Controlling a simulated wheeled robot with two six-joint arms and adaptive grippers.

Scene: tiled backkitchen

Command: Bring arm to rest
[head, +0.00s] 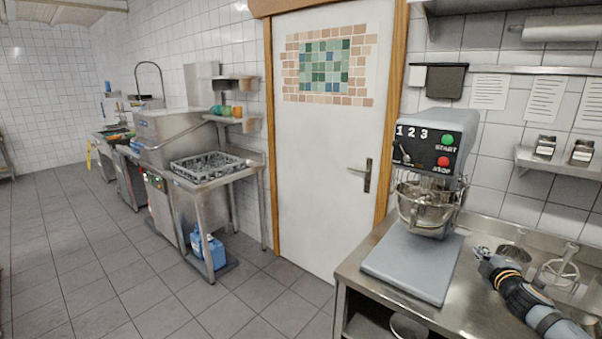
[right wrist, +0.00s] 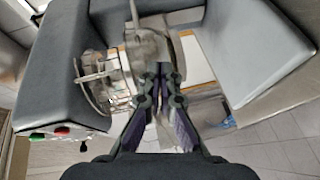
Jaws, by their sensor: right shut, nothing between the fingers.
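My right gripper (head: 481,251) is at the lower right of the head view, to the right of the grey mixer (head: 437,130) and beside its base plate. The fingers are together and empty; they also show in the right wrist view (right wrist: 160,72), pointing toward the mixer. The mixer (right wrist: 48,80) fills much of that view, with its steel bowl (right wrist: 97,75) left of the fingers. My right arm reaches over the steel counter (head: 350,268). I cannot tell how far the fingertips are above the counter. My left gripper is not in view.
Mixer attachments (head: 557,270) stand on the counter close to my right arm. A shelf with two jars (head: 545,147) is on the wall above. A white door (head: 330,180) and a dishwasher bench with a grey rack (head: 207,167) are to the left. The tiled floor (head: 75,250) is clear.

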